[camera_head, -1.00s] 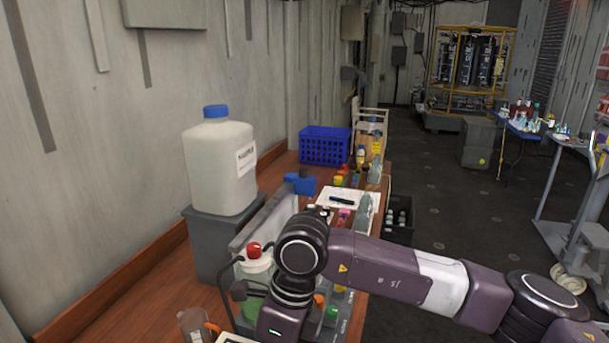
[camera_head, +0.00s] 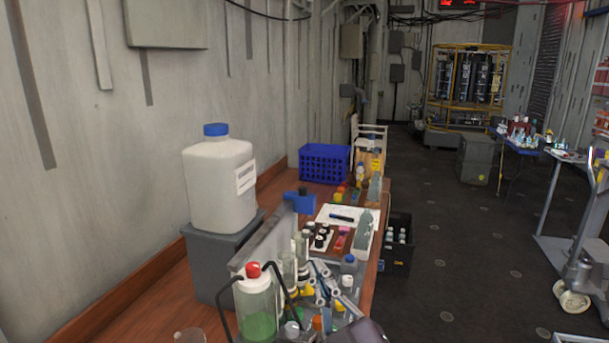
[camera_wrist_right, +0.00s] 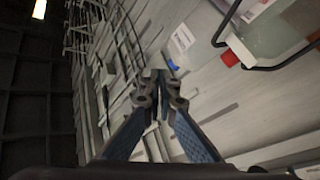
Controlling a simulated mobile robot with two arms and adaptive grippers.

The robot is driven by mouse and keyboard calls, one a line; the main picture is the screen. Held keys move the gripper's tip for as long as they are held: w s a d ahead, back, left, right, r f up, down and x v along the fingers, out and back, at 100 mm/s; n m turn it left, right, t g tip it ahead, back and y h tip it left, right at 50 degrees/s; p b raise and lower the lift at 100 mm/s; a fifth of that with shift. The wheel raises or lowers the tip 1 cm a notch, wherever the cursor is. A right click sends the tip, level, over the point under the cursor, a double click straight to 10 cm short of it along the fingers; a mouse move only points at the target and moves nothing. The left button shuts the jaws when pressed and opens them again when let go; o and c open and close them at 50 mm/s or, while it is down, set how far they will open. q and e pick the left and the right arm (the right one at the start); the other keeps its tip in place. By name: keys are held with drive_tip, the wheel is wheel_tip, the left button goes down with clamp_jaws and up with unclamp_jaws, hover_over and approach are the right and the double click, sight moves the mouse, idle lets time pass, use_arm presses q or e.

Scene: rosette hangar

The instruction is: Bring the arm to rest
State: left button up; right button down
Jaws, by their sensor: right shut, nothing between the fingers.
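My right gripper (camera_head: 322,272) shows at the bottom middle of the head view, over the front part of the wooden bench. Its fingers point up and away, and the purple end of my arm shows below them. In the right wrist view its blue-grey fingers (camera_wrist_right: 160,88) come together at the tips, shut with nothing held. Beyond them are the pale wall and, at upper right, a bottle's red cap. My left gripper is in neither view.
Close left of the gripper stands a red-capped bottle (camera_head: 256,304) of green liquid. A large white jug (camera_head: 218,190) sits on a grey box (camera_head: 215,262). A blue crate (camera_head: 325,164) stands farther back. Open dark floor (camera_head: 455,260) lies to the right.

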drive_tip(key=s+d+f+m+g+h, duration=0.35)
drive_tip(key=d+f, duration=0.25)
drive_tip(key=f, duration=0.5)
drive_tip(key=s+d+f+m+g+h, duration=0.35)
drive_tip(key=d+f, duration=0.25)
drive_tip(key=f, duration=0.5)
drive_tip(key=s+d+f+m+g, duration=0.1)
drive_tip(key=s+d+f+g, duration=0.3)
drive_tip(key=s+f, duration=0.55)
drive_tip(key=s+d+f+m+g, duration=0.15)
drive_tip(key=s+f+g, duration=0.45)
drive_tip(key=s, duration=0.6)
wheel_tip(320, 180, down, 26)
drive_tip(key=s+f, duration=0.1)
drive_tip(key=s, duration=0.1)
drive_tip(key=s+d+f+g, duration=0.2)
drive_tip(key=s+d+f, duration=0.1)
drive_tip(key=s+f, duration=1.1)
drive_tip(key=s+n, duration=0.1)
drive_tip(key=s, duration=0.2)
drive_tip(key=shift+d+f+b, duration=0.15)
drive_tip(key=shift+f+b, duration=0.15)
drive_tip(key=shift+f, duration=0.1)
